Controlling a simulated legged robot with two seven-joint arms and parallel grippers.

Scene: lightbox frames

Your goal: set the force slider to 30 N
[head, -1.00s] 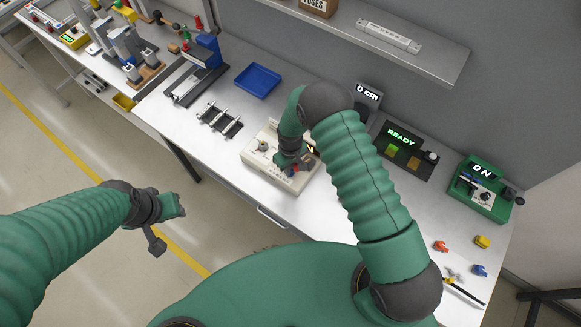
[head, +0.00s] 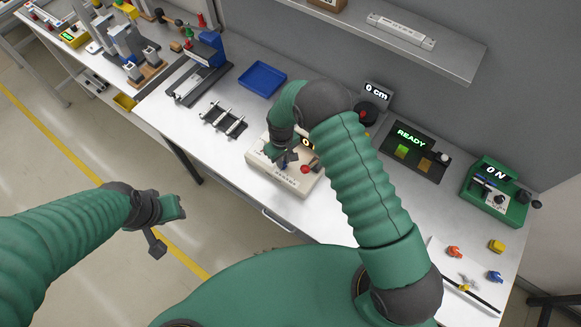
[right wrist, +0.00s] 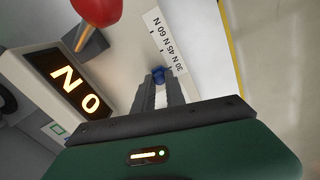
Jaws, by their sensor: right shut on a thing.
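The force slider's small blue knob (right wrist: 159,76) sits between the fingertips of my right gripper (right wrist: 160,84) in the right wrist view. That gripper is shut on it. A white scale strip (right wrist: 165,40) beside it reads 30 N, 45 N and 60 N. A display (right wrist: 75,88) on the same unit reads 0 N. In the head view my right gripper (head: 286,160) is over the beige control box (head: 258,160), whose display (head: 306,142) is partly hidden by my arm. My left gripper (head: 172,207) hangs away from the table at left; its fingers are unclear.
A red knob (right wrist: 95,12) stands close by in the right wrist view. A green box (head: 497,190), also showing 0 N, and a READY panel (head: 412,152) stand right. A blue tray (head: 262,79) and a black rack (head: 223,120) lie left. Several small coloured parts lie front right.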

